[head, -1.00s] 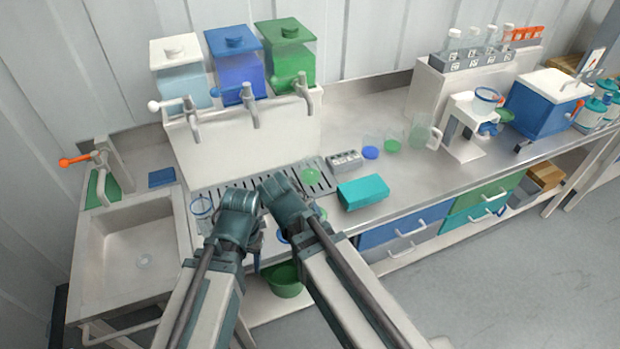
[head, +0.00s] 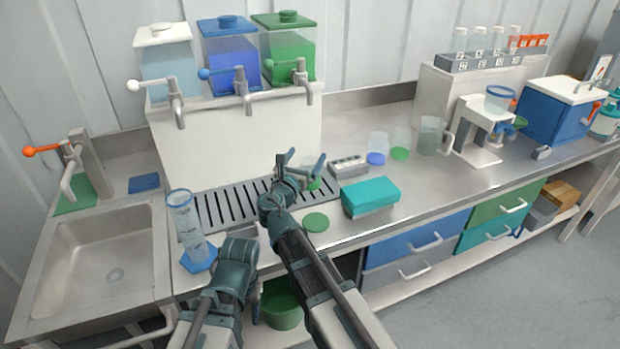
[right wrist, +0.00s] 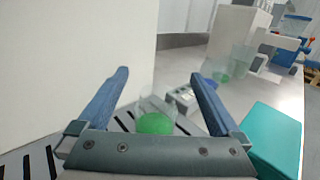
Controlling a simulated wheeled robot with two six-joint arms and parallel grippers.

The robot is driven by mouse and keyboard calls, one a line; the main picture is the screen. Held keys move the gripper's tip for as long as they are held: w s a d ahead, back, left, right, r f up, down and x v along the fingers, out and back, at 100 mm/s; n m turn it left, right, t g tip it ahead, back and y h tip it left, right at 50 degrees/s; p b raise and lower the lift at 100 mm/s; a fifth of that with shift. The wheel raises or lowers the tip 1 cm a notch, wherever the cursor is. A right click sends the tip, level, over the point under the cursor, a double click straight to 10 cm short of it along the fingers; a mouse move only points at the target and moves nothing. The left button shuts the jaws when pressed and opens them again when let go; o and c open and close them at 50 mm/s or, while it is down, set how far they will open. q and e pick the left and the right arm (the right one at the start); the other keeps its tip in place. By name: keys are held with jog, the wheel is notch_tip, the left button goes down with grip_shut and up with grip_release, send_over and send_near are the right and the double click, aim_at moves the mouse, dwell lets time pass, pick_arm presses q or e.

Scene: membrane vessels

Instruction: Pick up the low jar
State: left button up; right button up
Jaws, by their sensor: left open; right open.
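A low clear jar with a green bottom (head: 313,182) stands at the right end of the slotted drip tray (head: 225,208). In the right wrist view the jar (right wrist: 155,121) is upright, ahead of and between my right gripper's fingers, which do not visibly touch it. My right gripper (head: 301,161) is open and empty, partly hiding the jar in the head view; its two blue fingers also show in the right wrist view (right wrist: 163,84). My left gripper (head: 243,290) is low at the counter's front edge, open, with its fingertips mostly hidden.
A teal box (head: 370,197) and a grey block with holes (head: 348,164) stand right of the jar. A green disc (head: 316,222) lies in front. A tall clear vessel (head: 187,228) stands left. Taps (head: 302,76) overhang the tray behind.

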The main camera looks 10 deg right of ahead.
notch_tip(320, 180, down, 8)
jog(key=b, duration=0.8)
jog(key=shift+f, duration=0.2)
jog(key=shift+w+d+r, duration=0.2)
jog(key=shift+w, duration=0.2)
jog(key=shift+x, duration=3.35)
jog(key=shift+s, duration=0.15)
jog(key=c, duration=1.2)
jog(key=shift+r, duration=0.1)
